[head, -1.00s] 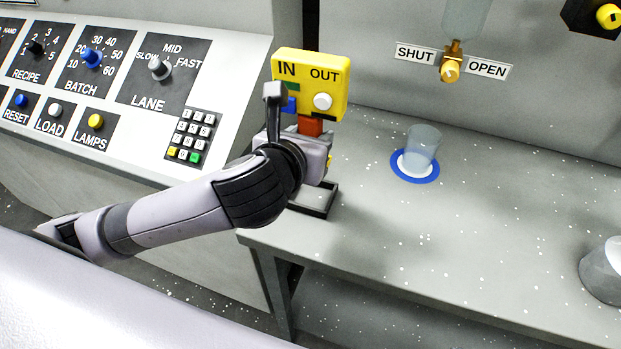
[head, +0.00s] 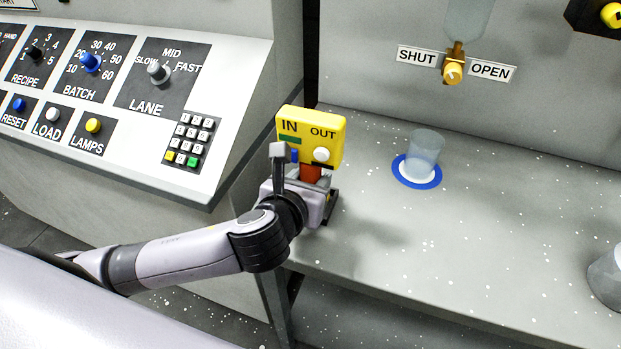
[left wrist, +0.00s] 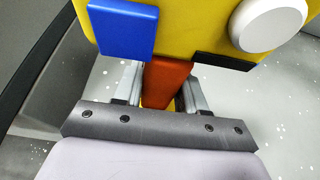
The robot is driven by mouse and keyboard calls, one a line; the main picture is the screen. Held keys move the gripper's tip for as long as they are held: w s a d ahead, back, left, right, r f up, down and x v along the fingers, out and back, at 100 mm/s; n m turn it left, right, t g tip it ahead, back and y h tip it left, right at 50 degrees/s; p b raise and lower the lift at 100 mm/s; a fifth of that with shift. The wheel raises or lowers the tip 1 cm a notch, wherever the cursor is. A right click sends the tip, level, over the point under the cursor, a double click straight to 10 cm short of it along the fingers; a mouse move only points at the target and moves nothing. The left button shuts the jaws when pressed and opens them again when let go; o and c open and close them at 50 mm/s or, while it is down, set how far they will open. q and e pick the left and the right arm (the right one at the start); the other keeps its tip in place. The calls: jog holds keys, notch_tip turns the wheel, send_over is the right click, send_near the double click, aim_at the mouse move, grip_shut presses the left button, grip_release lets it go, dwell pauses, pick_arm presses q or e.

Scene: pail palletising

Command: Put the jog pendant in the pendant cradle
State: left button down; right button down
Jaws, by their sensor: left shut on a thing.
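The jog pendant (head: 310,136) is a yellow box marked IN and OUT with a white button, a blue button and an orange-red grip below. It is upright, slightly tilted in the head view. My left gripper (head: 312,178) is shut on the grip; the left wrist view shows the fingers on both sides of the grip (left wrist: 167,82) under the yellow body (left wrist: 190,22). My right gripper is out of view.
A sloped control console (head: 120,165) with knobs and a keypad stands left of the bench (head: 480,240). A clear cup (head: 425,152) stands on a blue ring, with a yellow valve above it. A grey container (head: 608,275) is at the right edge.

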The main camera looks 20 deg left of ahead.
pick_arm(q)
jog(key=c, duration=0.6)
grip_release()
jog(key=shift+f, duration=0.1)
jog(key=shift+c, duration=0.2)
jog(key=shift+s+r, duration=0.1)
jog(key=shift+r, duration=0.1)
jog(key=v, duration=1.1)
jog(key=shift+s+r+p, duration=0.25)
jog(key=shift+s+p, duration=0.1)
jog(key=shift+p, duration=0.1)
jog(key=shift+s, duration=0.1)
